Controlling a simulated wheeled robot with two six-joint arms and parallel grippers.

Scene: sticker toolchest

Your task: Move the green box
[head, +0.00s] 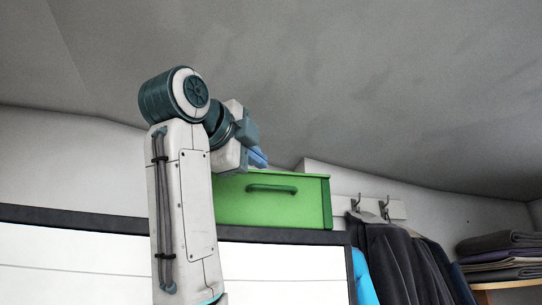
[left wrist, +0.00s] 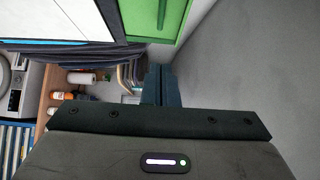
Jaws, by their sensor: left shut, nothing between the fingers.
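The green box (head: 290,208) with a dark green handle sits on top of a white cabinet with a dark frame in the head view. Part of it, with its handle, also shows at the top of the left wrist view (left wrist: 145,18). My left gripper (head: 258,157) is at the upper left of the box in the head view, and my arm hides the box's left part. In the left wrist view its fingers (left wrist: 158,84) are together with nothing between them, beside the box. I cannot tell whether they touch it. My right gripper is in neither view.
Dark clothes (head: 400,258) hang from hooks on the wall right of the cabinet. Folded cloths (head: 500,250) lie stacked on a shelf at the far right. The grey sloping ceiling (head: 380,90) is above the box. The left wrist view shows shelves with bottles and a paper roll (left wrist: 82,78).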

